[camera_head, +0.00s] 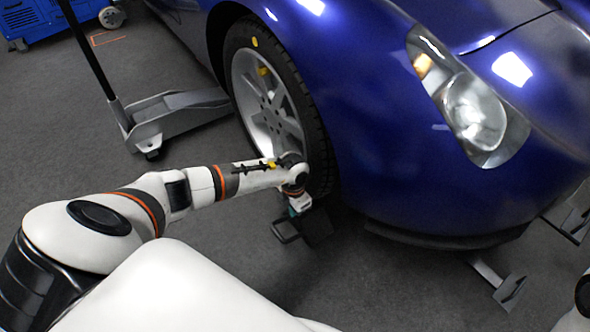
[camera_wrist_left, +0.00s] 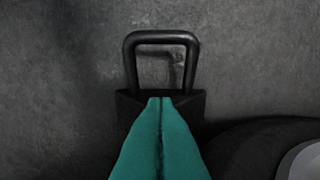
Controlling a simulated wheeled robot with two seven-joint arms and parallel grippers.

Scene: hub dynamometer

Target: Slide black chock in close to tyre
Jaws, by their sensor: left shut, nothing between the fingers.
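The black chock (camera_head: 318,228) lies on the floor at the foot of the blue car's front tyre (camera_head: 318,150). Its loop handle (camera_head: 285,231) points away from the tyre, to the left. My left gripper (camera_head: 297,210) is over the chock, beside the tyre. In the left wrist view, the shut teal fingers (camera_wrist_left: 161,100) cover the middle of the chock (camera_wrist_left: 190,103), with nothing between them. The handle (camera_wrist_left: 162,37) shows beyond the fingertips. The tyre (camera_wrist_left: 255,145) is at the lower right. Whether the fingers touch the chock and whether it touches the tyre, I cannot tell.
The blue car (camera_head: 370,110) fills the upper right. A grey floor jack (camera_head: 170,115) with a black pole stands left of the wheel. A metal stand (camera_head: 500,280) is at the lower right. The grey floor (camera_head: 370,285) in front is clear.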

